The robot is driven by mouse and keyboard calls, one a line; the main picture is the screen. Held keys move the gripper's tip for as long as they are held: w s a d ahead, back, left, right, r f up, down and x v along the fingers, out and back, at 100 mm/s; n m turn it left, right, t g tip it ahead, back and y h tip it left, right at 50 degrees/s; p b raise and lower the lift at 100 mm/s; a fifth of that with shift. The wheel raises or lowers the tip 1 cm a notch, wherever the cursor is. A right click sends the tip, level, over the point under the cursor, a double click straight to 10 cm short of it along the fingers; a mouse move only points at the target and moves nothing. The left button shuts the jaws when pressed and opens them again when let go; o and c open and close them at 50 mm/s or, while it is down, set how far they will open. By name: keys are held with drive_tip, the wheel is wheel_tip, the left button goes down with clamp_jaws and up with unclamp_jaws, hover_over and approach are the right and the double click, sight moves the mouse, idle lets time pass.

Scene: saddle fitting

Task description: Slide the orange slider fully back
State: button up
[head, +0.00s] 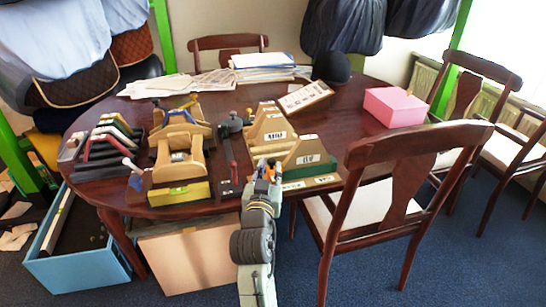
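I cannot clearly make out an orange slider in the head view. Wooden and grey fixtures stand along the near side of the round table (358,110). A tan wooden fixture (180,165) with a yellow-green front block is at the near left. A dark fixture with red parts (107,143) stands left of it. Green-and-tan angled fixtures (310,158) with white labels stand right of centre. My gripper (268,170) is at the table's near edge, in front of these fixtures. It is small and partly merged with my arm, so its fingers are unclear.
A wooden chair (395,175) stands close on the right. A pink box (394,107), papers (178,86) and a black helmet (331,68) lie on the table. A blue crate (78,268) and a cardboard box (187,258) are on the floor. Table space left of the pink box is clear.

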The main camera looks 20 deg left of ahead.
sight(271, 162)
drive_tip(key=shift+w+a+p, duration=0.2)
drive_tip(key=shift+w+a, duration=0.05)
drive_tip(key=shift+w, duration=0.85)
drive_tip(key=shift+w+a+p, duration=0.2)
drive_tip(key=shift+w, duration=0.85)
clamp_jaws()
